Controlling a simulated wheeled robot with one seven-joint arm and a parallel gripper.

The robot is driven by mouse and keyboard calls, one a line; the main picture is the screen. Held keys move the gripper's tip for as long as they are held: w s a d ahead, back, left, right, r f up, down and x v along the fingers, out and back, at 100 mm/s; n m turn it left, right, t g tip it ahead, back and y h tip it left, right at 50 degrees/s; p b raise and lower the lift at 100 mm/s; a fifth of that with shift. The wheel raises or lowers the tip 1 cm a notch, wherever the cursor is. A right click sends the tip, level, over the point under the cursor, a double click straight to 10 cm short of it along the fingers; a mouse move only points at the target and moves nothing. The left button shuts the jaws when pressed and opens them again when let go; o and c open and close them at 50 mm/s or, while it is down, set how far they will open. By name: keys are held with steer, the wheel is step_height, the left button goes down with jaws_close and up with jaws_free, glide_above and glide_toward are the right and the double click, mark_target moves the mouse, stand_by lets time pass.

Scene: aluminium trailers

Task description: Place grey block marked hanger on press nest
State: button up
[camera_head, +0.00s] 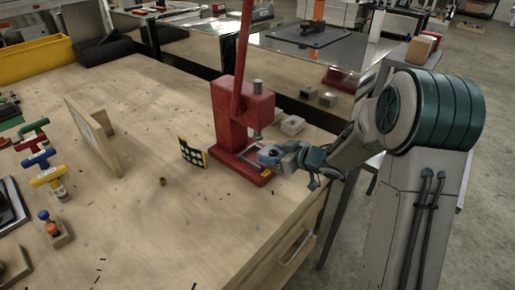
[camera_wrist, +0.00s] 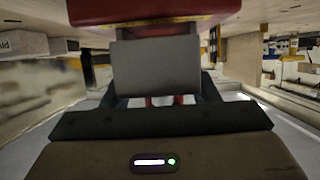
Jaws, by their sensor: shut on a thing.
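The red press (camera_head: 232,118) stands on the wooden bench in the head view. Its low red base (camera_head: 232,172) carries the nest area below the ram, partly hidden by my gripper (camera_head: 268,155). My gripper reaches in from the right, low over the base. In the wrist view my gripper (camera_wrist: 157,85) is shut on a plain grey block (camera_wrist: 155,68). The red press part (camera_wrist: 155,12) fills the top of that view, close against the block's edge. I cannot tell whether they touch. No marking shows on the block's visible face.
Light grey blocks (camera_head: 292,125) sit just behind the press. A small black-and-yellow grid panel (camera_head: 191,152) stands left of the base. A wooden frame (camera_head: 95,137) and coloured T-handles (camera_head: 47,176) are farther left. The bench front is mostly clear.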

mark_target(263, 149)
steer(key=shift+w+a, duration=1)
steer(key=shift+a, duration=0.25)
steer(key=shift+w+a, duration=0.95)
steer(key=shift+a, duration=0.25)
steer(key=shift+w+a+f, duration=0.1)
steer(key=shift+f, duration=0.6)
steer(key=shift+f, duration=0.15)
steer(key=o, duration=1.3)
steer(key=shift+f, duration=0.1)
